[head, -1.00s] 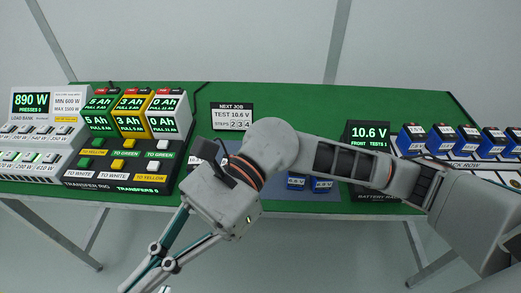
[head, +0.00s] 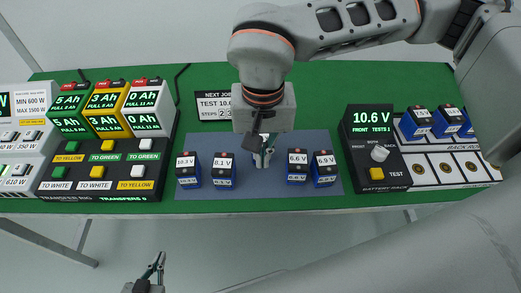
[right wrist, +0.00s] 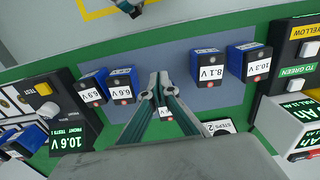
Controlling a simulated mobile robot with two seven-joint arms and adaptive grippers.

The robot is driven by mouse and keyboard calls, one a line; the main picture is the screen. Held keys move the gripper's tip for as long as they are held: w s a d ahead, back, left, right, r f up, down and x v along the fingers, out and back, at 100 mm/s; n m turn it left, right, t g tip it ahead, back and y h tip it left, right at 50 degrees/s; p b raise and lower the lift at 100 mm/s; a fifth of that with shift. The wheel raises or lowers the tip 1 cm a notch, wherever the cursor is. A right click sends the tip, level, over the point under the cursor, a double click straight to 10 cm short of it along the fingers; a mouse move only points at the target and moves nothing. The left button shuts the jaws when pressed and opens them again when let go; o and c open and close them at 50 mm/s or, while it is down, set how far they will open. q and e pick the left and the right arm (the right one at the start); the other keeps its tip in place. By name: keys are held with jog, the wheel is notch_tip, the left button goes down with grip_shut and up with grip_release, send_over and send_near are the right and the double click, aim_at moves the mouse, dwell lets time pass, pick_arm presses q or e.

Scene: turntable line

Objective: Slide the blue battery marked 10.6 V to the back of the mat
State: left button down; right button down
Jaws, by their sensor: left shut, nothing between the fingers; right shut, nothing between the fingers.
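Several blue batteries stand on the grey-blue mat (head: 253,181). Those with readable labels are 10.3 V (head: 189,171), 8.1 V (head: 223,171), 6.6 V (head: 297,167) and 6.9 V (head: 323,169). One more battery, in the middle and further back, is mostly hidden by my right gripper (head: 263,162); its label, in the right wrist view (right wrist: 165,113), is too covered to read. My right gripper is shut and empty, its fingertips pointing down at that battery; contact is unclear. My left gripper (head: 152,272) is shut and empty, off the table's front edge.
The tester (head: 371,150) right of the mat displays 10.6 V. A rack (head: 441,165) with more batteries is further right. The transfer rig (head: 100,180) stands left of the mat. The job card (head: 214,104) is behind the mat, partly covered by my right arm.

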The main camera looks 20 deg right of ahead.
notch_tip(320, 180, down, 7)
jog(key=shift+f, duration=0.1)
jog(key=w, duration=0.2)
jog(key=shift+w+d+f, duration=0.2)
jog(key=shift+w+d, duration=0.3)
jog(key=shift+w, duration=0.45)
jog(key=w, duration=0.2)
jog(key=w+d, duration=0.1)
jog(key=w, duration=0.1)
jog(key=shift+d, duration=0.1)
jog(key=shift+s, duration=0.1)
